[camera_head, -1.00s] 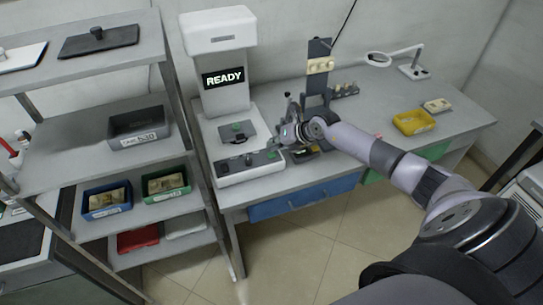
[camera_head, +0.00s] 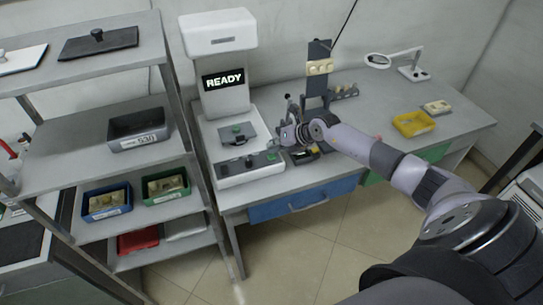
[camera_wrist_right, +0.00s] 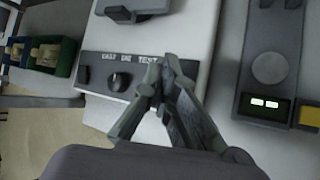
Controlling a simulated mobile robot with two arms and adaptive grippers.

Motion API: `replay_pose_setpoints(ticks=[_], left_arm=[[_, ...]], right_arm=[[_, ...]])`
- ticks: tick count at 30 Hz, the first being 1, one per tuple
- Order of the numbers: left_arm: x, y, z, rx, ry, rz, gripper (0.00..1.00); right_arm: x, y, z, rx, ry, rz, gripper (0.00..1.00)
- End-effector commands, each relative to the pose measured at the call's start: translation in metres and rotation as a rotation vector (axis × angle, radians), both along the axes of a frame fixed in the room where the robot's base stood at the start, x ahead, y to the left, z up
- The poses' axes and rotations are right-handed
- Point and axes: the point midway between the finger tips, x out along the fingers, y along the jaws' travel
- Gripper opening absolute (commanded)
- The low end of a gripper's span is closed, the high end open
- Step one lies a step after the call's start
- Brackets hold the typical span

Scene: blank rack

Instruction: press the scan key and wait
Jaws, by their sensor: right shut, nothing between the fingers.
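The white scanner (camera_head: 220,75) stands on the bench with its display (camera_head: 223,80) reading READY. Its dark front panel (camera_head: 240,166) carries a black knob (camera_wrist_right: 122,80) and lettering in the right wrist view. A small green key (camera_head: 271,157) shows at the panel's right end in the head view. My right gripper (camera_head: 279,146) is shut and empty at that end. In the right wrist view its fingertips (camera_wrist_right: 162,76) meet over the panel's right part and hide the key. I cannot tell whether they touch it. My left gripper is not in view.
A dark plate with a small part (camera_head: 236,133) lies on the scanner bed. A dark device with a small lit display (camera_wrist_right: 266,104) stands right of the scanner. A shelf rack (camera_head: 75,145) with bins stands left. A yellow tray (camera_head: 413,123) and magnifier lamp (camera_head: 408,65) are farther right.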

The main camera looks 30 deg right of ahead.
Motion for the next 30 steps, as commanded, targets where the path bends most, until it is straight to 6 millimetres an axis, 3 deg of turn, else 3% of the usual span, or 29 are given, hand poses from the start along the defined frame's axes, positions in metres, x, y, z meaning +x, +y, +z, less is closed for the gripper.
replay_pose_setpoints(ticks=[30], left_arm=[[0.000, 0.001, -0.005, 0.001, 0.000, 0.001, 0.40]], right_arm=[[0.000, 0.000, -0.011, 0.000, 0.000, 0.000, 0.00]])
